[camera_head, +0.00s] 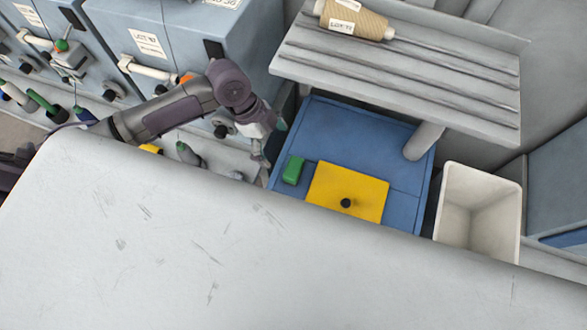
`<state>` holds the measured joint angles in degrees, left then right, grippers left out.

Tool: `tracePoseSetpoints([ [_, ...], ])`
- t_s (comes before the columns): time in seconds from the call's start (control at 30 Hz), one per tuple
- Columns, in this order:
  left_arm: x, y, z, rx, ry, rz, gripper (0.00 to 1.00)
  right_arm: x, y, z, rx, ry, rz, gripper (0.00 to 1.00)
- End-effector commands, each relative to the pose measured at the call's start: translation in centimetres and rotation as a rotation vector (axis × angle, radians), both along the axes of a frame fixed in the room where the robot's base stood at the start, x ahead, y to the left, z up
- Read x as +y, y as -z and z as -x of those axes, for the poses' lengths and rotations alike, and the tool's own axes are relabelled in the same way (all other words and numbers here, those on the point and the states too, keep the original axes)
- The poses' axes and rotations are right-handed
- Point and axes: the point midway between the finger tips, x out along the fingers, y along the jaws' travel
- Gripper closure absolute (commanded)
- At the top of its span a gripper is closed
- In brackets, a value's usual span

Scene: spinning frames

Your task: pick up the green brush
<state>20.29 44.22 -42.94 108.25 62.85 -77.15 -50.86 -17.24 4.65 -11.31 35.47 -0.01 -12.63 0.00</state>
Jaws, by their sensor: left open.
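A small green block-shaped object (293,170), which looks like the green brush, lies on the left part of a blue tray-like surface (345,125), just left of a yellow plate. My left gripper (269,143) is open and empty, pointing down near the left edge of the blue surface. It is up and left of the green brush in the picture and apart from it. I cannot tell its exact height above the surface. My right gripper is not in view.
The yellow plate (335,188) has a black knob. A slatted grey shelf (400,75) with a labelled yarn cone (355,20) overhangs the back. A pale empty bin (480,212) stands at right. Blue-grey machine units (150,45) with spindles line the left.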

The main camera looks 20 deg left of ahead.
Motion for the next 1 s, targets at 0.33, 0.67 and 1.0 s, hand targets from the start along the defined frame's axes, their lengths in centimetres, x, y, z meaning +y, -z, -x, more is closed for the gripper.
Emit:
tracePoseSetpoints([
  [0.33, -2.6, 6.0, 0.1, 0.003, -0.003, 0.003, 0.00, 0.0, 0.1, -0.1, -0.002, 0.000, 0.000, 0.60],
  [0.67, -3.8, 8.7, 0.0, 0.004, -0.005, 0.004, 0.00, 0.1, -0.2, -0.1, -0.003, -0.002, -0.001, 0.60],
  [1.0, -5.0, 11.8, -0.1, -0.001, -0.004, 0.001, 0.00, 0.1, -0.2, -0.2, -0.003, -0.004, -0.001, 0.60],
])
